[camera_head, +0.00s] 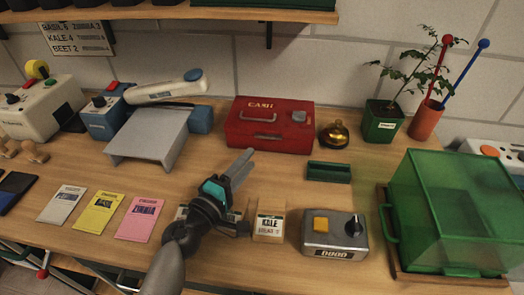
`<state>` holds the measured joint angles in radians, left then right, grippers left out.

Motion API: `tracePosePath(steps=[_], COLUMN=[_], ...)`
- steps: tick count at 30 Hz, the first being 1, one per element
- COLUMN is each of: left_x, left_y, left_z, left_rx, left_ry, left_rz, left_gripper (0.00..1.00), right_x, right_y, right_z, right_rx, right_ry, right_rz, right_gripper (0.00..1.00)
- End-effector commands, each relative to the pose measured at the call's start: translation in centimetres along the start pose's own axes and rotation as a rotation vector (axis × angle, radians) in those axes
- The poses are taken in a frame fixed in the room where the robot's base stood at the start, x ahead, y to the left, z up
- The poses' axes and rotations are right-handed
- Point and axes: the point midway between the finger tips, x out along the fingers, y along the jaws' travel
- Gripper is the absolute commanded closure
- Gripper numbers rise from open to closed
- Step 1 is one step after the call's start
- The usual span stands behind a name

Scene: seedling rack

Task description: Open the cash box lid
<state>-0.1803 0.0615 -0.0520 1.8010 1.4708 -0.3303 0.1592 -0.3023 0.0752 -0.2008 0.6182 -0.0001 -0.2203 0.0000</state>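The red cash box (268,135) stands at the back middle of the wooden table. Its lid (252,108) is shut and bears the word CASH, a metal handle (258,117) and a grey knob or lock (299,116). My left gripper (243,160) is in front of the box, near its front left corner, with its fingers pointing up toward it. It seems apart from the box and holds nothing that I can see. Its fingers are seen nearly edge-on and look close together, so their opening is unclear. My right gripper is out of view.
A brass bell (334,133) stands right of the box, with a dark green tray (328,172) in front of it. A grey sloped stand (150,138) is at left. A seed packet (269,226) and a metal device (335,234) stand in front. A green clear bin (455,205) fills the right.

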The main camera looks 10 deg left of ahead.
Motion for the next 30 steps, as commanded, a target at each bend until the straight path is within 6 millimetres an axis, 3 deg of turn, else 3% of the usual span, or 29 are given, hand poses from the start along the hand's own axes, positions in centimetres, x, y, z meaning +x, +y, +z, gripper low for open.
tracePosePath(steps=[3,12,26,30], left_x=[2.5,6.3,7.2,7.2], left_y=[0.8,0.7,0.6,0.6], left_z=[0.0,0.1,0.1,0.1], left_rx=[0.0,0.001,0.001,0.001], left_ry=[-0.001,-0.001,-0.002,-0.002], left_rz=[0.008,0.006,0.005,0.005], left_gripper=[0.6,0.6,0.6,0.76], right_x=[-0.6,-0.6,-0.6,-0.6], right_y=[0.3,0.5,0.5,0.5], right_z=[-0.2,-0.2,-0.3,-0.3], right_rx=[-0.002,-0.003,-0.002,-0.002], right_ry=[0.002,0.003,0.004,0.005], right_rz=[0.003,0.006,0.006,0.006], right_gripper=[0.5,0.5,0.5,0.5])
